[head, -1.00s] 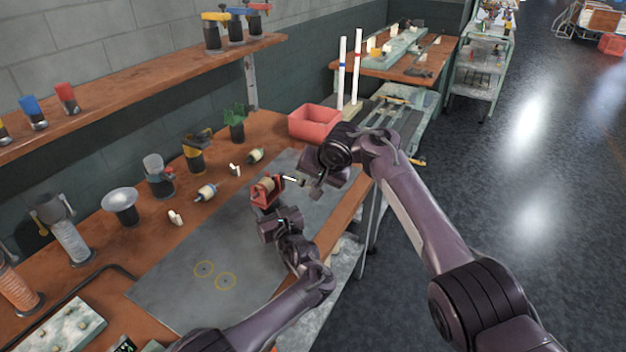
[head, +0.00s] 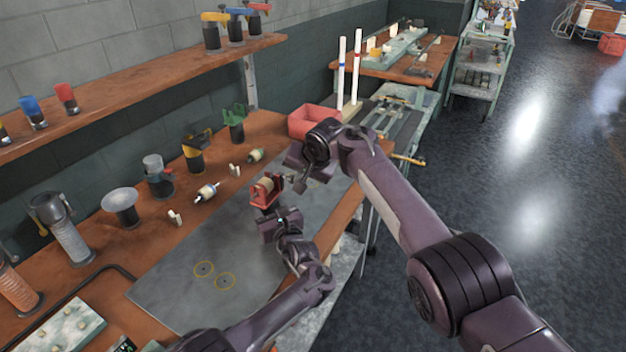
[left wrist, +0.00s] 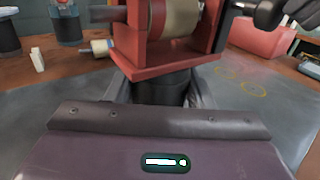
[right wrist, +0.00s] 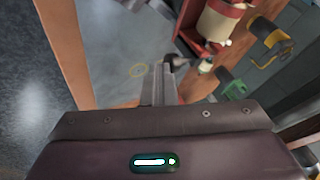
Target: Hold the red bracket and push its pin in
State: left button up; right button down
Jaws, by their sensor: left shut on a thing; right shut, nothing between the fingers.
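The red bracket (head: 264,194), with a cream roller between its sides, is upright above the grey mat. My left gripper (left wrist: 165,92) is shut on the dark stem under it. In the left wrist view a grey pin end (left wrist: 104,14) sticks out of the bracket's left side. A dark rounded knob (left wrist: 270,12) shows on its right, probably the pin's head. My right gripper (head: 299,184) is shut and empty, close beside the bracket. In the right wrist view its fingertips (right wrist: 163,72) are by a dark knob (right wrist: 175,60); I cannot tell whether they touch.
A red bin (head: 310,122) stands behind my right gripper. The grey mat (head: 180,290) is bare at the front left, with two yellow rings.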

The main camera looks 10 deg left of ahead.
pick_arm(q)
jog(key=shift+d, duration=0.1)
pick_arm(e)
jog(key=shift+f, duration=0.1)
jog(key=s+d+r, duration=0.5)
jog(key=d+r, duration=0.2)
jog(key=r, duration=0.2)
jog(key=shift+d, duration=0.3)
dwell(0.4)
pick_arm(q)
jog(key=o, duration=1.3)
